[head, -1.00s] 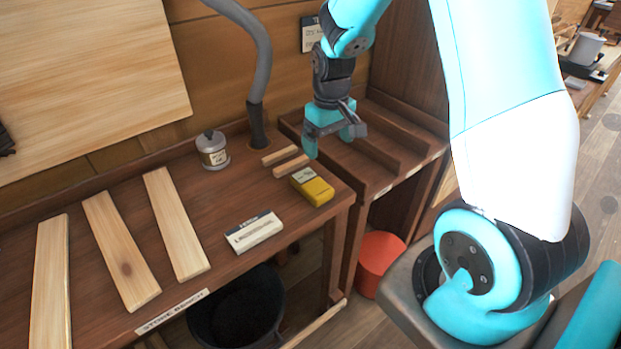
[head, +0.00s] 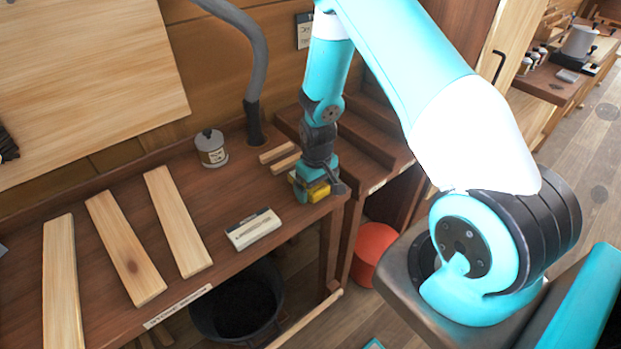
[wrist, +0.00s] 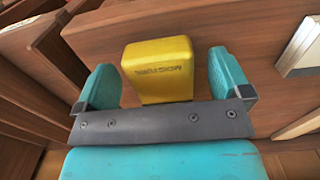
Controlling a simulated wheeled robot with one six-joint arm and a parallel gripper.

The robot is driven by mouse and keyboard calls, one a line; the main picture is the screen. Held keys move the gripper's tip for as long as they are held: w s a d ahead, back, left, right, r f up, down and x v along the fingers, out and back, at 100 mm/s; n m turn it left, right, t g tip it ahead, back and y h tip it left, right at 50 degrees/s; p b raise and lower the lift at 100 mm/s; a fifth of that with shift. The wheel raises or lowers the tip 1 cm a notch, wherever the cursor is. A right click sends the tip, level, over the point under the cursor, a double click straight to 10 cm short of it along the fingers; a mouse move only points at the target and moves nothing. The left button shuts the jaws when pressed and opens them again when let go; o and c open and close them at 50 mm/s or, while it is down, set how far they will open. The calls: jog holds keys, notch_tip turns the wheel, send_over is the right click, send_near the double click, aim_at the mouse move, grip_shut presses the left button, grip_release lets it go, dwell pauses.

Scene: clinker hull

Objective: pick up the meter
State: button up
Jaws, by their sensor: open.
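The meter (head: 318,191) is a small yellow block near the right front corner of the wooden bench. In the wrist view the yellow meter (wrist: 158,70) shows lettering on its face and sits between the two teal fingers. My gripper (head: 315,188) is down at the meter and hides much of it in the head view. In the wrist view my gripper (wrist: 165,80) is open, with a visible gap between the meter and each finger.
A white labelled box (head: 253,229) lies left of the meter on the bench (head: 225,200). Short wooden strips (head: 280,155) lie just behind. A grey canister (head: 211,147) and several planks (head: 126,247) are farther left. An orange bucket (head: 373,253) stands below.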

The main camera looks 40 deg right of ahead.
jog(key=shift+f, duration=0.4)
jog(key=shift+c, duration=0.4)
jog(key=c, duration=1)
